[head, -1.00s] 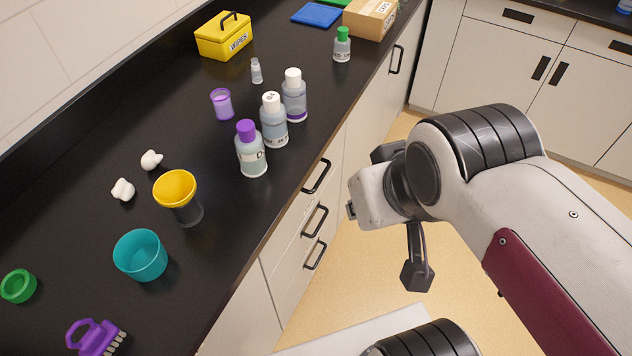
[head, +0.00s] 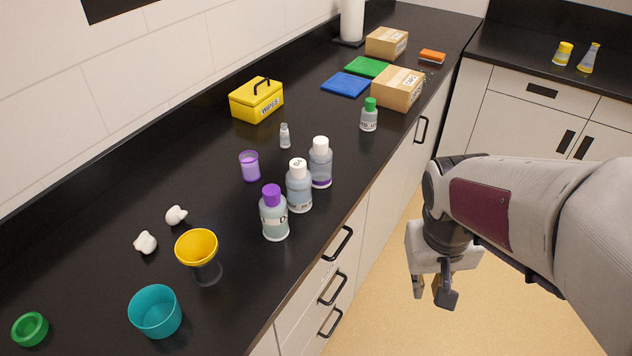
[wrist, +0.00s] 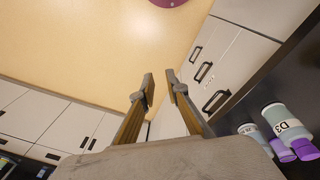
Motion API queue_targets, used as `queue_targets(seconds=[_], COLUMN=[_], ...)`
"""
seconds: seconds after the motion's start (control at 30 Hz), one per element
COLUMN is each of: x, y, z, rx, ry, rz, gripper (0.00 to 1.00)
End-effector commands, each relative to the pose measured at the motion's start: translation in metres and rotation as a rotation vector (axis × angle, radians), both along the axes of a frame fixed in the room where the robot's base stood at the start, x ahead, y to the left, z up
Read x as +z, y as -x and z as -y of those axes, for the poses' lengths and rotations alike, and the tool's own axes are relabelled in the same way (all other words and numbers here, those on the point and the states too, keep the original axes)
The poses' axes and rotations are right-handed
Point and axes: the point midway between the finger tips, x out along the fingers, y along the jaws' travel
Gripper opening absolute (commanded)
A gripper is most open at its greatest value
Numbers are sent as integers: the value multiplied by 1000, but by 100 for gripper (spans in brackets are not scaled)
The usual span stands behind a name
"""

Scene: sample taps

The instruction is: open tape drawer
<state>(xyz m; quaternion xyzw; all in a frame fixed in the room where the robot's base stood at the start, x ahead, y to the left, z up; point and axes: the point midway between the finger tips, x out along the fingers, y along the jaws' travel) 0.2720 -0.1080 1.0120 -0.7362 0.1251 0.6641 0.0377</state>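A stack of three pale drawers with black bar handles is set in the counter front, all apparently shut. In the head view I see the top handle (head: 342,243), the middle handle (head: 333,288) and the bottom handle (head: 330,322). The wrist view also shows the top handle (wrist: 216,101), middle handle (wrist: 203,72) and bottom handle (wrist: 196,54). I cannot read which drawer is for tape. My gripper (head: 433,291) hangs over the floor to the right of the drawers, apart from them. Its fingertips (wrist: 160,83) are apart with nothing between them.
Bottles, including a purple-capped one (head: 274,214), stand near the edge of the black counter (head: 120,200) above the drawers. A yellow funnel (head: 197,246) and teal cup (head: 155,312) stand further left. The floor (head: 395,330) between gripper and drawers is clear.

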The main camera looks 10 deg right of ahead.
Motion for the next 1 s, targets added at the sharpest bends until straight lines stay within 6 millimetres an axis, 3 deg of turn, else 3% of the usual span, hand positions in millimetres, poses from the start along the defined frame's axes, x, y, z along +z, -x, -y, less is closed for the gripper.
queue_targets(seconds=[0.6,1.0], x=[-76,-138], y=[-39,-67], z=[92,140], rx=[-81,-108], ry=[87,95], rz=[-35,24], gripper=[14,14])
